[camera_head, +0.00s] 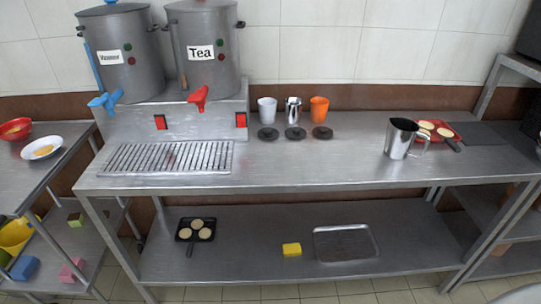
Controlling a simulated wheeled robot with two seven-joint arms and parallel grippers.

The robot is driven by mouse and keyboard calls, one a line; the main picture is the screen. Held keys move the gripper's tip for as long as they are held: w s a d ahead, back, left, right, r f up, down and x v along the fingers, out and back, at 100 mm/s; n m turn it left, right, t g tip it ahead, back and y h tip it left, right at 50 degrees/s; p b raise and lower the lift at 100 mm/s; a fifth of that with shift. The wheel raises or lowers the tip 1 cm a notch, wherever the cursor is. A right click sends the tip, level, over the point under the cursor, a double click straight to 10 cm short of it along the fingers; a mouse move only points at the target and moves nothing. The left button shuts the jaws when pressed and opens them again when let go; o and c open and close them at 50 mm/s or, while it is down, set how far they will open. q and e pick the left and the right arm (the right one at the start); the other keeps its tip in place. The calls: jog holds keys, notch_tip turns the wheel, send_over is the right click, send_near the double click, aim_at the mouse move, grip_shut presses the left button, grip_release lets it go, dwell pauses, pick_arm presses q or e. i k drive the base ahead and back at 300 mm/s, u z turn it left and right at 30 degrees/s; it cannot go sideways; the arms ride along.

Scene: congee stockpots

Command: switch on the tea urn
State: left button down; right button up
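The tea urn (209,75) is a grey metal pot with a white "Tea" label and a red tap (198,97). It stands on a raised metal stand at the back left of the counter. A green dot and a red dot sit right of the label. A red rocker-like switch (240,120) is on the stand's front, below and right of the tap; I cannot tell its setting. A similar urn (122,72) with a blue tap stands to the left, with another red switch (160,122) below it. Neither of my grippers is in view.
A drip grate (168,158) lies before the stand. White, metal and orange cups stand right of it, behind dark discs (295,134). A metal pitcher (398,140) and a red pan (437,130) are further right. The counter's front middle is clear. A shelf (260,250) runs below.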

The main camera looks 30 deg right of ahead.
aim_at(241, 119)
jog(key=z, duration=2.15)
jog(key=i, duration=0.85)
jog(key=u, duration=2.95)
